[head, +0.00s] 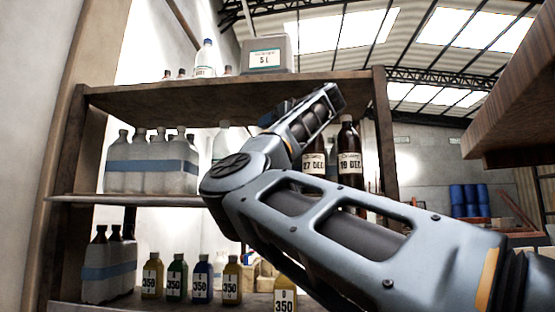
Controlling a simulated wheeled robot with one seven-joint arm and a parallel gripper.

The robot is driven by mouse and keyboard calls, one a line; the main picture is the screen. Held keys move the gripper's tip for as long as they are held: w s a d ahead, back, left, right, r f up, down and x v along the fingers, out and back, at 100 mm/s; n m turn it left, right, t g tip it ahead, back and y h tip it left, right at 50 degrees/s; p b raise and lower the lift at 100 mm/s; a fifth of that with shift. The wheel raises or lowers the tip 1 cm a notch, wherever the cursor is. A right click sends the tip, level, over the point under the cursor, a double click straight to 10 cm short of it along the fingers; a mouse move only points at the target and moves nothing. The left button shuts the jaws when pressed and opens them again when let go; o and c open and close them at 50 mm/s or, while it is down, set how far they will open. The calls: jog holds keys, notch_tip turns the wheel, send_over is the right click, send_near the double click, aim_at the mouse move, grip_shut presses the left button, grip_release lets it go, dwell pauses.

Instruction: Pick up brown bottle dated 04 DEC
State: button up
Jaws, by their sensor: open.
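Two brown bottles stand on the middle shelf at the right. One brown bottle (313,164) has a white label that reads 27 DEC, and my arm covers its upper part. The other brown bottle (348,163) is beside it to the right and its label reads 19 DEC. I see no label reading 04 DEC; my arm hides part of the middle shelf. My arm bends in front of the shelves, and its far link slants up to the right across the bottles. I cannot make out my gripper's fingers.
The wooden shelf unit (230,93) holds a grey 5 L canister (266,55) on top. White bottles (150,165) wrapped in a blue band stand at the middle left. Several coloured 350 bottles (202,281) line the bottom shelf. A wooden board edge (512,105) juts in at right.

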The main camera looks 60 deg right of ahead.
jog(key=shift+w, duration=0.15)
grip_shut()
dwell(0.5)
dwell(0.9)
